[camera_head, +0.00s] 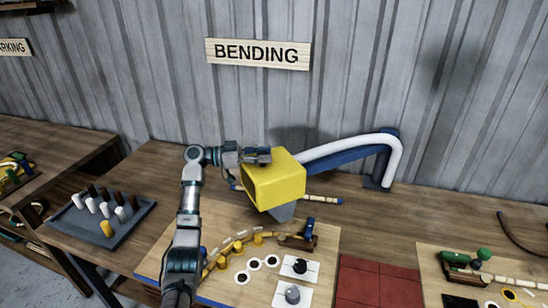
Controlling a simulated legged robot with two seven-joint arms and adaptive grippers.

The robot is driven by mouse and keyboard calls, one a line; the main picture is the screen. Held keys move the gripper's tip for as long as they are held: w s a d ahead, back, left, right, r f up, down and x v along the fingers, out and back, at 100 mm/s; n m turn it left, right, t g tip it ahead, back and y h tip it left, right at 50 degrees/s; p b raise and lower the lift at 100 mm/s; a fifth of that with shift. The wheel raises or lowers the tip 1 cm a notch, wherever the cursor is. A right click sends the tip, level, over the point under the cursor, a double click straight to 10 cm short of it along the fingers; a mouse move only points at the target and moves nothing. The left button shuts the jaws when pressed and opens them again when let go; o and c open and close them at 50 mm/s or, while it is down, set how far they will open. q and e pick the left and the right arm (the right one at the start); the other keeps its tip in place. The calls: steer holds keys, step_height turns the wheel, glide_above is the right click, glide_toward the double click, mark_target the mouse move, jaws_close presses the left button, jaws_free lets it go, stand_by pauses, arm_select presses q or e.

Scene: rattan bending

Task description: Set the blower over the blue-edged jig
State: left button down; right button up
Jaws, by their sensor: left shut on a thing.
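The blower is a yellow box (274,182) with a grey lower part, joined to a white hose (345,146) and a blue arm at its right. My left gripper (262,156) is shut on the blower's upper left side. The blower hangs above the back part of the middle jig board (215,222), a pale wooden board with a curved row of yellow pegs (238,246) and a blue-handled clamp (308,230). My right gripper is out of view.
A red tiled mat (368,284) lies right of the jig. A second board with a green clamp (458,258) is at the far right. The blue post (386,160) stands behind.

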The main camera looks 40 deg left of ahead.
arm_select(q)
steer(key=shift+a+f, duration=0.15)
steer(key=shift+f, duration=0.2)
steer(key=shift+r, duration=0.1)
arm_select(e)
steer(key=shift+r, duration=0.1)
arm_select(q)
steer(key=shift+d, duration=0.25)
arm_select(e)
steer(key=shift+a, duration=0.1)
arm_select(q)
steer(key=c, duration=0.7)
jaws_free()
steer(key=shift+a, duration=0.15)
steer(key=shift+w+a, duration=0.1)
steer(key=shift+a, duration=0.2)
steer(key=shift+s+a+r, duration=0.1)
steer(key=shift+s+a, duration=0.1)
steer(key=shift+s, duration=0.05)
steer(key=v, duration=1.1)
steer(key=shift+a+f, duration=0.25)
steer(key=shift+a, duration=0.2)
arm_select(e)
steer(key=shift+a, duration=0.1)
arm_select(q)
steer(key=shift+d+r, duration=0.1)
steer(key=shift+d, duration=0.15)
